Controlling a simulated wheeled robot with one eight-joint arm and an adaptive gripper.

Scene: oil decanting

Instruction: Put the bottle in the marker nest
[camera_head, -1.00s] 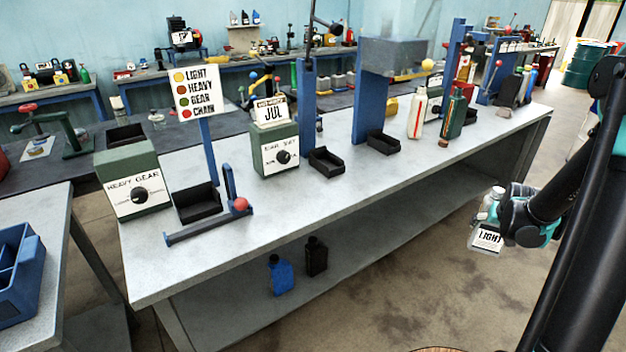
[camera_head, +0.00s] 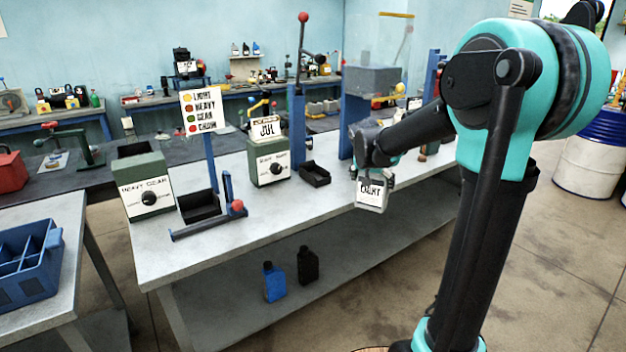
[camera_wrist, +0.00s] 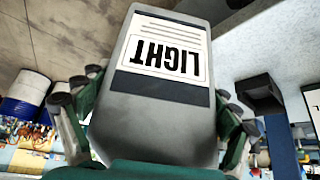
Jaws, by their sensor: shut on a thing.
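The grey bottle with a white "LIGHT" label (camera_head: 371,194) hangs from my gripper (camera_head: 374,172), above or near the front edge of the long bench. In the wrist view the bottle (camera_wrist: 160,95) fills the middle, its label upside down, with green fingers closed on both its sides. I cannot tell which holder is the marker nest. A black open tray (camera_head: 200,208) sits by the "HEAVY GEAR" box, and another (camera_head: 315,175) is right of the "JUL" box. Both look empty. One black tray also shows in the wrist view (camera_wrist: 262,97), right of the bottle.
Blue (camera_head: 274,283) and black (camera_head: 308,266) bottles stand on the lower shelf. A blue crate (camera_head: 40,262) is at left.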

